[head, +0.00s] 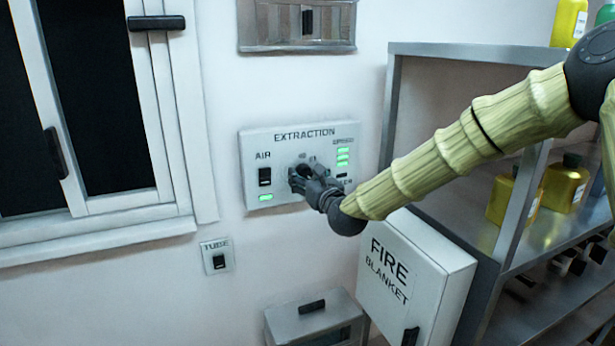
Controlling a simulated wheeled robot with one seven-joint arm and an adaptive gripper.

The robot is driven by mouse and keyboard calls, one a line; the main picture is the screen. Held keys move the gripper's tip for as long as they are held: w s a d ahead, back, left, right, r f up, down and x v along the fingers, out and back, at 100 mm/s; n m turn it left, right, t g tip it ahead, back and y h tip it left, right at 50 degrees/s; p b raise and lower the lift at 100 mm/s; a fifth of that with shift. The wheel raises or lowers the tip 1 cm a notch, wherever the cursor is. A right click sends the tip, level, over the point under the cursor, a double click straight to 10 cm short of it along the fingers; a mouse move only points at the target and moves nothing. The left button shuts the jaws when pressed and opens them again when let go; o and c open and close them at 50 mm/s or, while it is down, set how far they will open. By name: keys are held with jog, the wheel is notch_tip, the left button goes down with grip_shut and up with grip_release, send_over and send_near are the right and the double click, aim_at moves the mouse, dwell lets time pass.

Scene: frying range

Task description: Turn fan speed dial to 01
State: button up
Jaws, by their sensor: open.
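The extraction panel (258,155) is a pale plate on the wall, lettered EXTRACTION. On its left is a dark AIR switch (265,177) with a lit green light (266,198) below.
A white FIRE BLANKET box (440,262) sticks out below my arm. Metal shelving (462,50) with yellow bottles (567,187) stands to the right. A TUBE switch (217,256) and a grey box (318,320) are lower on the wall. A window (185,120) is at left.

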jog(key=c, duration=1)
